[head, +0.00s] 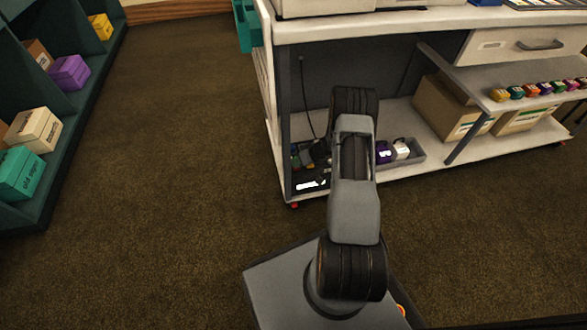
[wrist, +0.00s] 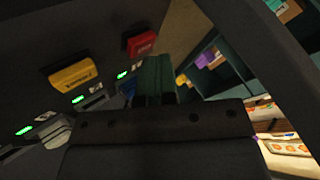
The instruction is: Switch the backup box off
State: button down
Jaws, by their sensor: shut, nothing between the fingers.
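In the head view, a dark box with a white label (head: 312,184) lies on the cart's low shelf, and a black cord hangs above it. I take it to be the backup box. In the wrist view a dark unit fills the left side, with a yellow lettered part (wrist: 73,76), a red lettered part (wrist: 141,44) and several lit green marks (wrist: 78,99). I cannot tell which part is its switch. My gripper (wrist: 157,80) is shut and empty, its fingers close to the red part. I cannot tell whether they touch the unit. My arm hides the gripper in the head view.
A teal rack (head: 62,150) is at far left. The brown floor between is clear.

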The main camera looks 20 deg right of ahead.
jog(key=shift+f, duration=0.15)
dwell(0.3)
jog(key=shift+s+f, duration=0.1)
jog(key=shift+f, duration=0.2)
jog(key=shift+s+r+p, duration=0.1)
jog(key=shift+r+p, duration=0.25)
jog(key=shift+p, duration=0.35)
notch_tip(320, 180, up, 6)
jog(key=p, duration=0.6)
jog(key=shift+r, duration=0.1)
jog(key=shift+a, duration=0.1)
dwell(0.4)
